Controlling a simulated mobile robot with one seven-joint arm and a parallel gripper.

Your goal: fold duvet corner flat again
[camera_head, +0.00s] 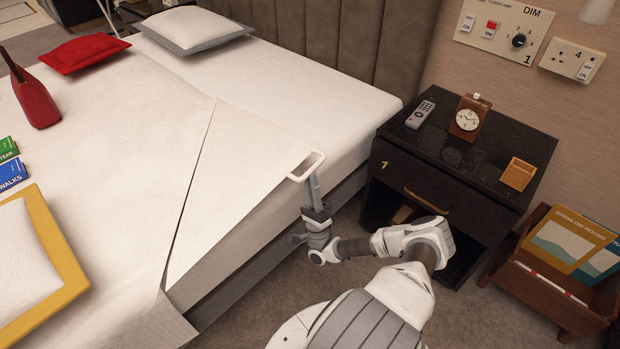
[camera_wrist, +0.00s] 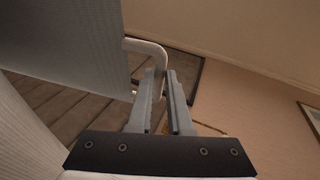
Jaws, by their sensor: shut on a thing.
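The white duvet (camera_head: 110,130) covers the bed. Its triangular corner flap (camera_head: 235,170) lies right of a slanting crease, with its tip at the bed's right edge. A pale loop handle (camera_head: 307,165) is at that tip, and it also shows in the wrist view (camera_wrist: 147,47). My gripper (camera_head: 312,182) is beside the bed edge, shut on the loop handle. In the wrist view my gripper's fingers (camera_wrist: 165,82) close around the lower part of the loop. I cannot tell whether the flap lies fully flat at its tip.
A black nightstand (camera_head: 460,170) stands right of my gripper, with a remote (camera_head: 420,114), a clock (camera_head: 467,118) and a small wooden box (camera_head: 518,174). A magazine rack (camera_head: 545,285) is at lower right. A yellow-edged cushion (camera_head: 60,250) and a red bag (camera_head: 36,102) lie on the bed.

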